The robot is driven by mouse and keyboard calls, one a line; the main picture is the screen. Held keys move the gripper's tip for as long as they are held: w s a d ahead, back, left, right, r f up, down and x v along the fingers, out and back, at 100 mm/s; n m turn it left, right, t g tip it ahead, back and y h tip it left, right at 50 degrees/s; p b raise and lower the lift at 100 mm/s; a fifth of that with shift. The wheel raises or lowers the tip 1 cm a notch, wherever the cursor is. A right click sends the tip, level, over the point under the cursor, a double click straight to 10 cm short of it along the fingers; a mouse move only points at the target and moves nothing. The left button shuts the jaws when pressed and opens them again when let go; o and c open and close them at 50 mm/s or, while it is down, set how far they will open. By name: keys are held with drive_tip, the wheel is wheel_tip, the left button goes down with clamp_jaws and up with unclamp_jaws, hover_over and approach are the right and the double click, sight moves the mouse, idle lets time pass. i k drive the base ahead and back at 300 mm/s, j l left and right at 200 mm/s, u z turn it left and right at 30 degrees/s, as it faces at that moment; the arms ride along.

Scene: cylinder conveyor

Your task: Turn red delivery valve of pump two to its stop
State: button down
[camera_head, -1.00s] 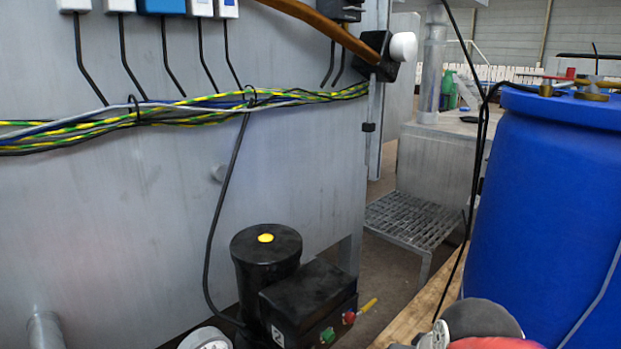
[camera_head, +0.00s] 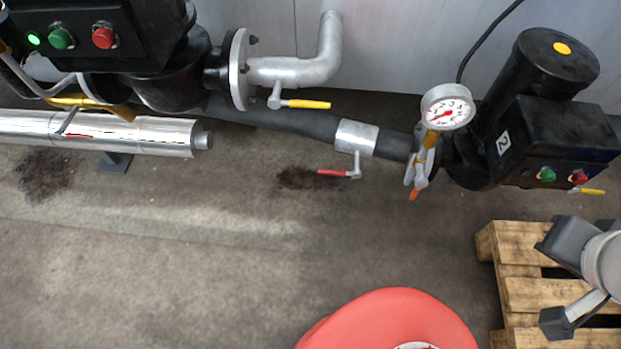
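Pump two is the black pump (camera_head: 550,125) marked "2" at the upper right. A dark pipe (camera_head: 290,122) runs left from it. A silver collar valve (camera_head: 357,136) on this pipe carries a red lever (camera_head: 332,172), which points left, roughly along the pipe. An orange-tipped lever (camera_head: 414,190) hangs below the pressure gauge (camera_head: 447,106) by the pump. My gripper (camera_head: 556,283) is at the lower right, its two dark fingers spread apart and nothing seen between them. It is well to the right of the red lever and apart from it.
A wooden pallet (camera_head: 522,262) lies behind my gripper. Another black pump (camera_head: 120,35) with green and red buttons stands at upper left. A yellow lever (camera_head: 305,104) sits on the grey pipe (camera_head: 300,70).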

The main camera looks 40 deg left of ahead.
sight(339, 173)
drive_tip(key=l+u, duration=0.2)
drive_tip(key=u, duration=2.55)
